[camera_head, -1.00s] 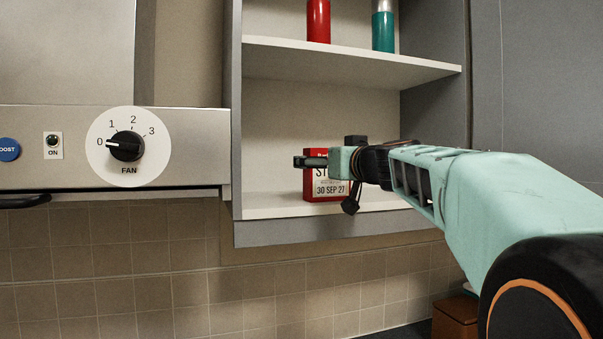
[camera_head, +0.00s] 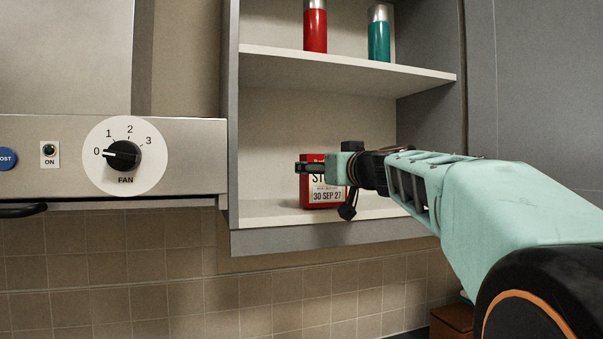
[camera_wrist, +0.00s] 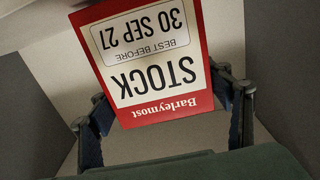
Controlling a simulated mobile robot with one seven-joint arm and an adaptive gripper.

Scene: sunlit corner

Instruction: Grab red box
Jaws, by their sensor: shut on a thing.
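The red box (camera_head: 326,204) is a stock carton with a cream label reading "30 SEP 27". It stands upright at the lower shelf (camera_head: 270,213) of the open cupboard; I cannot tell whether its base touches the shelf. My gripper (camera_head: 303,168) reaches in from the right and is shut on the box, hiding part of its upper front. In the wrist view the box (camera_wrist: 150,60) appears upside down, with "Barleymost STOCK" readable, between the two fingers of my gripper (camera_wrist: 160,105).
The upper shelf (camera_head: 290,70), above my gripper, holds a red bottle (camera_head: 315,30) and a teal bottle (camera_head: 379,40). The cupboard's side walls flank the opening. A hood panel with a fan knob (camera_head: 122,155) is at the left. The lower shelf left of the box is clear.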

